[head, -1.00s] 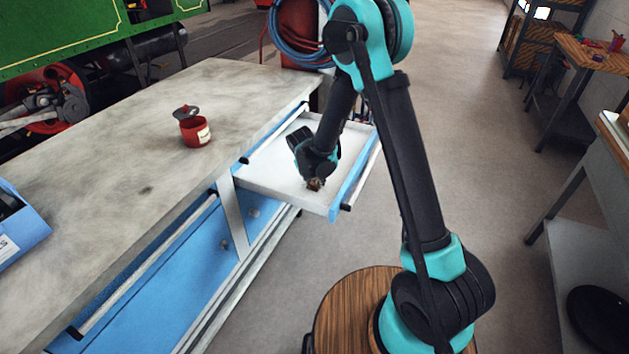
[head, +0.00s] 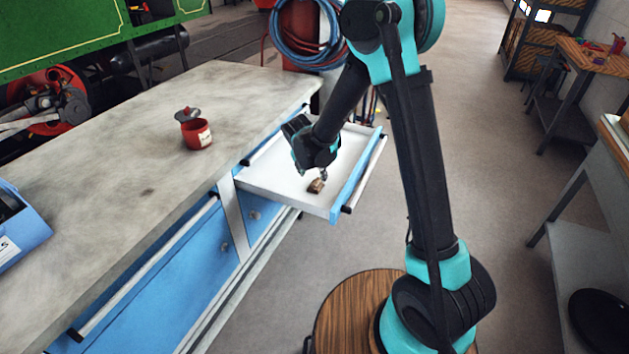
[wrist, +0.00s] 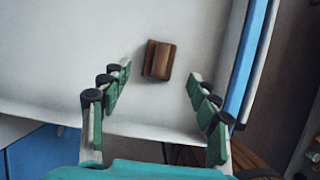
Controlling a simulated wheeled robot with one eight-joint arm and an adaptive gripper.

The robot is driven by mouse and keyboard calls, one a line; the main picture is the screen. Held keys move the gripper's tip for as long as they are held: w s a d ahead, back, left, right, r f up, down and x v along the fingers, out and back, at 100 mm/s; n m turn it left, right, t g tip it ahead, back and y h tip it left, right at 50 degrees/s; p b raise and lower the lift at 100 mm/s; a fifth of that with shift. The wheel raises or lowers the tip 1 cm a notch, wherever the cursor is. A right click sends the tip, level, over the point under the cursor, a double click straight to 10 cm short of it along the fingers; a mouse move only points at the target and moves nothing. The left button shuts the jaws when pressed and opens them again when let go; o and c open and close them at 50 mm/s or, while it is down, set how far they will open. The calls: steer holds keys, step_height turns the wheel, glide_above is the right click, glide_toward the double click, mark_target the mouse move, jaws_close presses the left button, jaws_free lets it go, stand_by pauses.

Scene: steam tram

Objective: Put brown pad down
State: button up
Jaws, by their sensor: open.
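The brown pad (head: 316,186) lies on the white floor of the open drawer (head: 280,190), near the drawer's front corner. In the wrist view the pad (wrist: 159,59) shows as a small brown block with a lighter edge, lying beyond the fingertips. My gripper (head: 322,174) is above the drawer, just over and behind the pad and apart from it. In the wrist view my gripper (wrist: 160,80) is open, with its green-padded fingers spread wide and nothing between them.
The drawer's blue front (head: 355,180) and low walls surround the pad. A blue box (head: 22,228) is at the left edge.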

steer(key=d+v, duration=0.1)
steer(key=v, duration=0.5)
steer(key=s+d+r+m+y, duration=0.1)
steer(key=s+d+r+m, duration=0.1)
steer(key=s+d+m, duration=0.5)
steer(key=s+d+r+m, duration=0.2)
steer(key=d+m, duration=0.7)
steer(key=d, duration=0.2)
steer(key=s+d+f+m, duration=0.2)
steer(key=s+d+m, duration=0.7)
steer(key=s+m, duration=0.4)
steer(key=m, duration=0.3)
steer(key=shift+s+y, duration=0.2)
steer(key=shift+y, duration=0.1)
steer(key=shift+o, duration=0.2)
steer(key=shift+a+f, duration=0.1)
